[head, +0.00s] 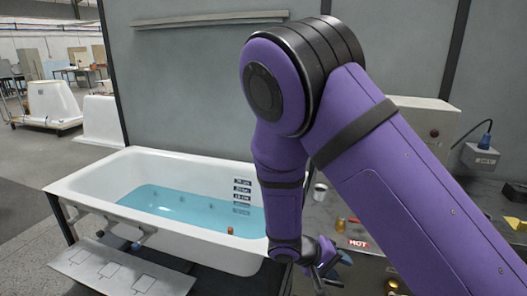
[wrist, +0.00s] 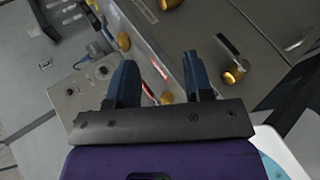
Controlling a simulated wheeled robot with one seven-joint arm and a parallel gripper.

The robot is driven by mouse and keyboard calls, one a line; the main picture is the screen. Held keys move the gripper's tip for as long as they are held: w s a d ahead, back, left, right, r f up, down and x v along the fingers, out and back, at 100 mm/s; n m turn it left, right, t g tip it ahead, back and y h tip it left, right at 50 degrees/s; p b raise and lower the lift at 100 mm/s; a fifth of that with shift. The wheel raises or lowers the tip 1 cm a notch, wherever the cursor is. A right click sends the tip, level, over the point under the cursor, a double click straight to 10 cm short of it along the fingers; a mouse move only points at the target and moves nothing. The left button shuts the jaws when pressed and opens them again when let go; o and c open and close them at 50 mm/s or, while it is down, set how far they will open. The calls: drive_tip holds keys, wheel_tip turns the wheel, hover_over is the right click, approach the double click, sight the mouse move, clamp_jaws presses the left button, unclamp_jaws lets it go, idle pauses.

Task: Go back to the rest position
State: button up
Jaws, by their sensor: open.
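My gripper (wrist: 160,80) is open in the wrist view, with its two dark blue fingers apart and nothing visible between them. In the head view my gripper (head: 332,268) is at the lower middle, to the right of the bathtub and over the grey work surface. It is small and partly covered by my purple arm there. My arm is bent, with its elbow high in the middle of the head view.
A white bathtub (head: 75,185) with blue water stands to the left. A small orange-brown object (head: 230,230) shows at its water. A grey box (head: 480,157) stands at right.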

drive_tip(key=s+d+r+m+y, duration=0.1)
drive_tip(key=s+d+r+y, duration=0.15)
drive_tip(key=r, duration=0.45)
drive_tip(key=s+d+r+m+g+y, duration=0.1)
drive_tip(key=d+r+y, duration=0.15)
drive_tip(key=r, duration=0.45)
drive_tip(key=s+d+r+y, duration=0.2)
drive_tip(key=d+r, duration=0.1)
drive_tip(key=r, duration=0.5)
drive_tip(key=s+d+r+t+y, duration=0.3)
drive_tip(key=s+r+t, duration=0.2)
drive_tip(key=s+r, duration=0.7)
drive_tip(key=s, duration=0.2)
drive_tip(key=shift+s+r+y, duration=0.3)
drive_tip(key=shift+y, duration=0.1)
